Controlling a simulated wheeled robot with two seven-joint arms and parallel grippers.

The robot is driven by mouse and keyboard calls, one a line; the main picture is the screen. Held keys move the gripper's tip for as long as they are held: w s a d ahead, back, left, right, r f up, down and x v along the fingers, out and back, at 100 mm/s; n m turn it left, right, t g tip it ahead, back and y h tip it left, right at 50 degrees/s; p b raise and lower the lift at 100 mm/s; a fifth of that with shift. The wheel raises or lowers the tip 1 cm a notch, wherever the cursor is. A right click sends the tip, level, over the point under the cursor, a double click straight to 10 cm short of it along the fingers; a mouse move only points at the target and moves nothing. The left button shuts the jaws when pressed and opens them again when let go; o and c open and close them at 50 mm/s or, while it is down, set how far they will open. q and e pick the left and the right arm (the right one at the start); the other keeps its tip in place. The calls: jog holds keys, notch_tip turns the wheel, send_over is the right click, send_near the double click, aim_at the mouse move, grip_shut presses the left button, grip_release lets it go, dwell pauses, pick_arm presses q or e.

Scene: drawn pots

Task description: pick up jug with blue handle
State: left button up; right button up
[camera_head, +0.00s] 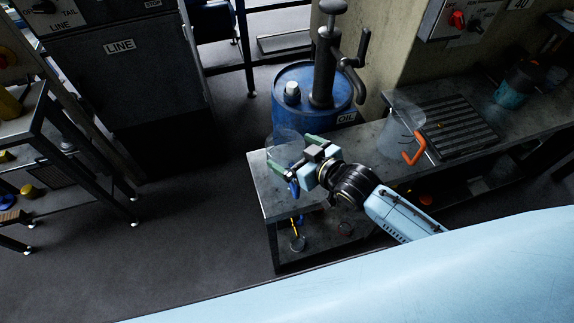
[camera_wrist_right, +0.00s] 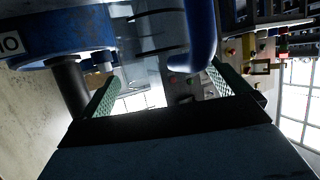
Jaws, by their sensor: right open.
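The clear jug (camera_head: 284,147) stands near the left end of the grey bench. Its blue handle (camera_head: 294,188) shows below my right gripper, partly hidden by it. In the right wrist view the blue handle (camera_wrist_right: 201,35) hangs large at the top, close to the right-hand finger. My right gripper (camera_head: 296,154) is open, with its green-padded fingers at the jug. In the right wrist view the gripper (camera_wrist_right: 160,88) has its fingers wide apart. I cannot tell whether a finger touches the jug. My left gripper is not in view.
A clear jug with an orange handle (camera_head: 414,150) stands farther right on the bench (camera_head: 370,140), beside a dark slotted grate (camera_head: 458,124). A blue oil drum (camera_head: 290,112) with a hand pump (camera_head: 325,65) stands close behind the bench. Floor left of the bench is clear.

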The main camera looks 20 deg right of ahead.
jog(key=x, duration=0.2)
jog(key=shift+w+a+f, duration=0.1)
jog(key=shift+w+a, duration=0.05)
jog(key=shift+w, duration=0.1)
jog(key=c, duration=1.2)
